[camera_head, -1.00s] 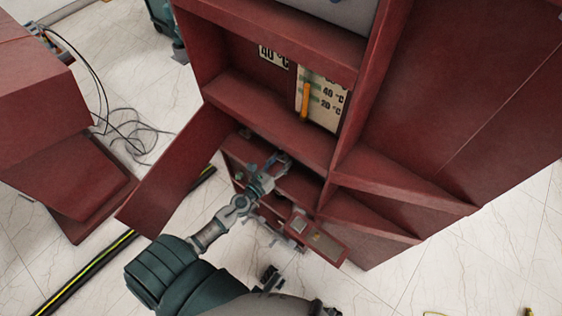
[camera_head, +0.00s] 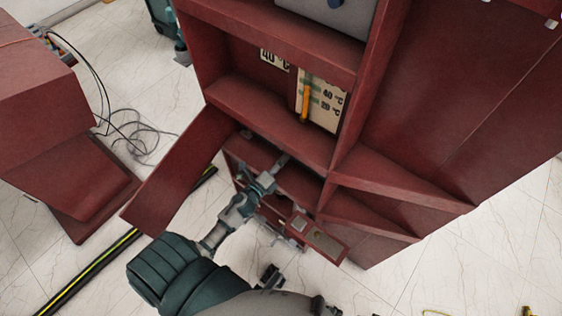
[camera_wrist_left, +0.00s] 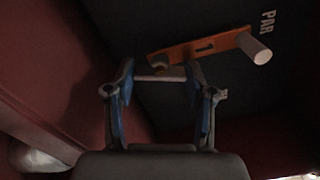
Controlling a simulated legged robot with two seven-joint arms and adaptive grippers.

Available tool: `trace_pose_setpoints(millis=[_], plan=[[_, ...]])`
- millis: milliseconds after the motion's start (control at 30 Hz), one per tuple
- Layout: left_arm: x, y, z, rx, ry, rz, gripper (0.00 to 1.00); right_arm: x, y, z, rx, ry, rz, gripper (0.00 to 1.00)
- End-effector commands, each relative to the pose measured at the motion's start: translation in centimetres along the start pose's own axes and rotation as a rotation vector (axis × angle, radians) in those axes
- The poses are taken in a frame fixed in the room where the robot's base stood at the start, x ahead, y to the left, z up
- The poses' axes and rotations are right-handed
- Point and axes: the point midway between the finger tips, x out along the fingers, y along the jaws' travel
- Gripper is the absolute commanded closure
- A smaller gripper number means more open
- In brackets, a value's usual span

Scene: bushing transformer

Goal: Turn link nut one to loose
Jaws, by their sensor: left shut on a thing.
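In the left wrist view, an orange link plate (camera_wrist_left: 205,46) marked "1" lies across a dark panel. A pale cylinder (camera_wrist_left: 254,48) stands out from its right end. At its left end is a small nut-like piece (camera_wrist_left: 159,64), dim and partly hidden. My left gripper (camera_wrist_left: 160,74) has its blue-sided fingers on both sides of this piece and is shut on it. In the head view, my left gripper (camera_head: 276,168) reaches into the lower compartment of the red cabinet (camera_head: 262,110); the link is hidden there. My right gripper cannot be made out.
An open red door (camera_head: 180,172) stands left of my left arm. A small red flap (camera_head: 318,240) juts out to its right. A temperature gauge (camera_head: 322,98) is above. Loose cables (camera_head: 140,135) lie on the floor at left.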

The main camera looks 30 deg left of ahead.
Motion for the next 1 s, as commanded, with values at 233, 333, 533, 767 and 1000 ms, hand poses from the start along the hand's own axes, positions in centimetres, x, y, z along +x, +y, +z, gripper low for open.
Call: trace_pose_setpoints(millis=[233,333,533,767,1000], plan=[[0.1,-0.1,0.4,-0.182,-0.008,0.002,0.81,2.5,-0.1,0.2,-0.002,-0.007,-0.001,0.60],[0.0,0.0,0.4,-0.239,-0.008,0.003,0.81,3.4,-0.2,0.4,-0.003,-0.009,-0.002,0.60],[0.0,0.1,0.4,-0.313,-0.008,0.003,0.81,4.6,-0.2,0.7,-0.004,-0.012,-0.002,0.60],[0.0,0.2,0.4,-0.348,-0.008,0.005,0.81,5.2,-0.3,0.9,-0.005,-0.014,-0.002,0.60],[0.0,0.3,0.4,-0.351,-0.008,0.006,0.81,5.3,-0.3,0.9,-0.004,-0.014,-0.003,0.60]])
